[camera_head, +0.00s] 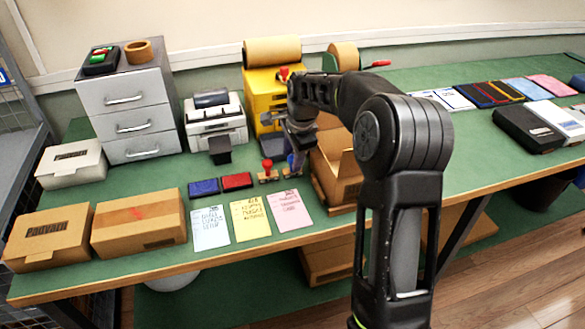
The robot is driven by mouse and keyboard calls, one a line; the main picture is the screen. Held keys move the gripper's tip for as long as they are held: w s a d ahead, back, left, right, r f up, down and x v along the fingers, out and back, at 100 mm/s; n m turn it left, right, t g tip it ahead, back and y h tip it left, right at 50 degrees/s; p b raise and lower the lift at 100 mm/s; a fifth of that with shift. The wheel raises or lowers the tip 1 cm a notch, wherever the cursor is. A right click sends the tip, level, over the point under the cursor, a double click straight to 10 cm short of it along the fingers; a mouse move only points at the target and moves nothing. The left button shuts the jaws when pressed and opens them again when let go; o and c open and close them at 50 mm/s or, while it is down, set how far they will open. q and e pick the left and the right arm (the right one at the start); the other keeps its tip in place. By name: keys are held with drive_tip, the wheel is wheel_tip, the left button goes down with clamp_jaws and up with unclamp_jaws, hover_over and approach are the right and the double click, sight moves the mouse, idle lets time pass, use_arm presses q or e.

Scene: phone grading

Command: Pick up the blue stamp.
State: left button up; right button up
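My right arm rises from the bottom of the head view and bends left over the table. Its dark gripper (297,143) points down above the stamps. A red-handled stamp (267,167) stands upright on a small wooden base, just left of the gripper. A bluish handle (292,160), apparently the blue stamp, shows directly below the fingers and is partly hidden by them. I cannot tell whether the fingers are apart or closed on it. A blue ink pad (203,188) and a red ink pad (236,181) lie to the left. My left gripper is out of view.
Blue, yellow and pink cards (287,209) lie along the front edge. An open cardboard box (335,165) stands close right of the gripper, partly behind my arm. A yellow dispenser (260,95) and a printer (214,120) stand behind. Closed boxes (138,222) are at left.

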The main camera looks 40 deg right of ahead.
clamp_jaws()
idle(0.5)
wheel_tip(320, 180, up, 10)
idle(0.5)
idle(0.3)
